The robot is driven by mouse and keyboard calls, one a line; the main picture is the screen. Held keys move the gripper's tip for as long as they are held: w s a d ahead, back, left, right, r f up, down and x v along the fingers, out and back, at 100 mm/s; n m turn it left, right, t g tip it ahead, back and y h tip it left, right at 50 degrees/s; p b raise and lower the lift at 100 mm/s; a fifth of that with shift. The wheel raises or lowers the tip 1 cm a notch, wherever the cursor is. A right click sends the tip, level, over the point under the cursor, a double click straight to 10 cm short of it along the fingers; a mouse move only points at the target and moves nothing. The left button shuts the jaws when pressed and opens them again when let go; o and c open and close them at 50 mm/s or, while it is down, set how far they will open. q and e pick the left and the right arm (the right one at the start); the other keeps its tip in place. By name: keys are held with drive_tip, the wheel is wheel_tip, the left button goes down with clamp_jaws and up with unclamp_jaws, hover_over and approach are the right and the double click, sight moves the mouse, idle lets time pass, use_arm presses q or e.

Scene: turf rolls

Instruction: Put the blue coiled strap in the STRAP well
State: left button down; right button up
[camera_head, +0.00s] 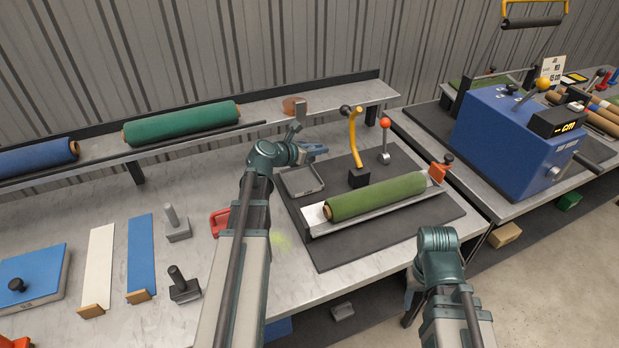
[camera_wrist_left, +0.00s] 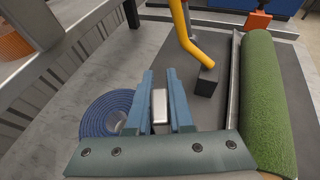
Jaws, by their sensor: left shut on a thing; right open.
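The blue coiled strap (camera_wrist_left: 101,117) shows in the left wrist view, left of and partly behind my left fingers. My left gripper (camera_wrist_left: 160,104) is shut on a small pale metal piece, which looks like the strap's buckle. In the head view my left gripper (camera_head: 316,150) is above the back left of the dark mat, and the coil is hidden. A shallow grey tray (camera_head: 303,181), which may be the STRAP well, lies just below it; I can read no label. My right gripper (camera_head: 411,287) hangs open off the table's front right edge, its fingers mostly hidden.
A green turf roll (camera_head: 376,196) lies in a metal trough on the mat (camera_head: 340,248). A bent yellow post (camera_head: 355,137) and a red-knobbed lever (camera_head: 385,140) stand close right of my left gripper. A shelf (camera_head: 346,95) runs behind, with an orange coil (camera_head: 293,104).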

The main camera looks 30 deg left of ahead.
sight(316, 182)
use_arm(q)
drive_tip(key=shift+f+b, duration=4.95)
drive_tip(key=shift+b, duration=0.1)
drive_tip(key=shift+f, duration=0.15)
drive_tip(key=c, duration=0.8)
unclamp_jaws()
drive_tip(key=shift+s+a+r, duration=0.1)
drive_tip(key=shift+s+r, duration=0.1)
drive_tip(key=shift+r, duration=0.15)
drive_tip(key=p+v, duration=0.4)
drive_tip(key=v, duration=0.6)
drive_tip(key=shift+s, duration=0.25)
drive_tip(key=shift+s+a+r+p, duration=0.1)
drive_tip(key=shift+s+a+p, duration=0.2)
drive_tip(key=shift+s, duration=0.2)
drive_tip(key=shift+d, duration=0.1)
